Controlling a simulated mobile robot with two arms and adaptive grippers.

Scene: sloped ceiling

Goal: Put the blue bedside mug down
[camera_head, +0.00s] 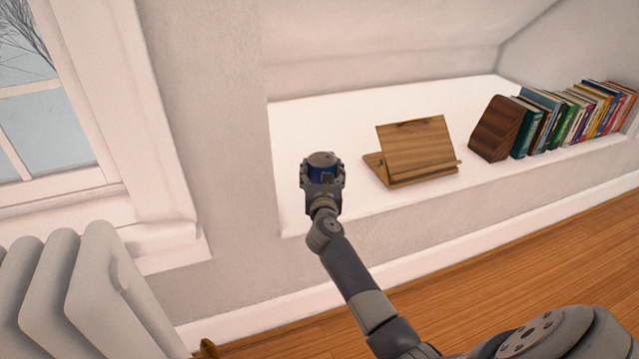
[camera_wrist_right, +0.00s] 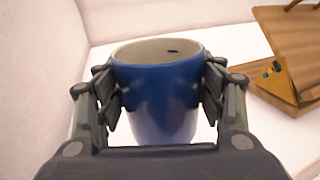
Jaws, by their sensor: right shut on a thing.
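The blue mug (camera_wrist_right: 157,98) is upright between the fingers of my right gripper (camera_wrist_right: 160,100) in the right wrist view, with its pale inside and rim showing. The fingers press on it from both sides. In the head view my right gripper (camera_head: 322,190) holds the mug (camera_head: 322,168) at the left end of the white alcove shelf (camera_head: 300,125). The gripper hides much of the mug there. I cannot tell whether its base touches the shelf. My left gripper is not in view.
A wooden book stand (camera_head: 417,150) stands on the shelf to the right of the mug. Further right are a dark wooden bookend (camera_head: 495,130) and a row of books (camera_head: 570,115). The alcove's left wall is close to the mug. A white radiator (camera_head: 80,295) stands at lower left.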

